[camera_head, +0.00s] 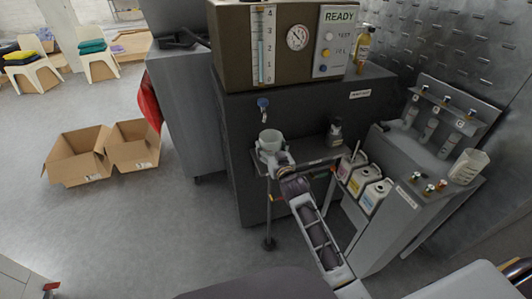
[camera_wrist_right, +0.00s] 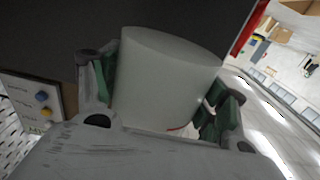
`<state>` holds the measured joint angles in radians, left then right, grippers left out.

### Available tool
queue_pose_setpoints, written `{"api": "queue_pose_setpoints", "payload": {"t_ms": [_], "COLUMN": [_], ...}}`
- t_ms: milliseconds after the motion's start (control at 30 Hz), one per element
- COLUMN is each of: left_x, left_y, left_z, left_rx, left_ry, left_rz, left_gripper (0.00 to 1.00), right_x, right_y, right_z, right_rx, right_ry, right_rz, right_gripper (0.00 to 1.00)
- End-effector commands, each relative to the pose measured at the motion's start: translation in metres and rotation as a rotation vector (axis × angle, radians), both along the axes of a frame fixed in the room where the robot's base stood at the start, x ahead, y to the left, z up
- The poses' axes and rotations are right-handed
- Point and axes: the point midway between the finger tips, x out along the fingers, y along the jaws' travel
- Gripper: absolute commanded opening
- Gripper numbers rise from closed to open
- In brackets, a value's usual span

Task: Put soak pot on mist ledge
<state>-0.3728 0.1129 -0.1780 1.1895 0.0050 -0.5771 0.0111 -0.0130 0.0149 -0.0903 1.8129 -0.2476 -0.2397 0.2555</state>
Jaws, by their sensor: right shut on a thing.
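The soak pot, a pale whitish cup (camera_head: 271,137), is at the end of my right arm in the head view. It is in front of the machine, below a blue tap. My right gripper (camera_head: 272,153) is shut on it. In the right wrist view the pot (camera_wrist_right: 165,80) stands between the green-padded fingers. A narrow shelf (camera_head: 312,163) with a small label sticks out from the machine front, beside and behind the gripper; it looks like the mist ledge, but I cannot read the label. I cannot tell whether the pot touches it. My left gripper is not in view.
The blue tap (camera_head: 263,104) is just above the pot. Open floor and cardboard boxes (camera_head: 80,155) lie left.

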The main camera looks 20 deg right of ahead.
Motion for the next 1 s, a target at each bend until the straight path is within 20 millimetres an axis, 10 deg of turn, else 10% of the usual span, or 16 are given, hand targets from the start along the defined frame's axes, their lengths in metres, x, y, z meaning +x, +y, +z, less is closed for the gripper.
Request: {"api": "queue_pose_setpoints", "payload": {"t_ms": [567, 1000], "left_x": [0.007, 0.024], "left_y": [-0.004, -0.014], "left_z": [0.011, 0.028], "left_rx": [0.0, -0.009], "left_ry": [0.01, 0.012], "left_rz": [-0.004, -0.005], "left_gripper": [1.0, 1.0], "right_x": [0.054, 0.052], "right_y": [0.002, 0.002], "right_z": [0.001, -0.031], "right_rx": [-0.001, 0.0], "right_ry": [-0.002, -0.001], "right_rz": [0.0, 0.0], "right_gripper": [0.45, 0.45]}}
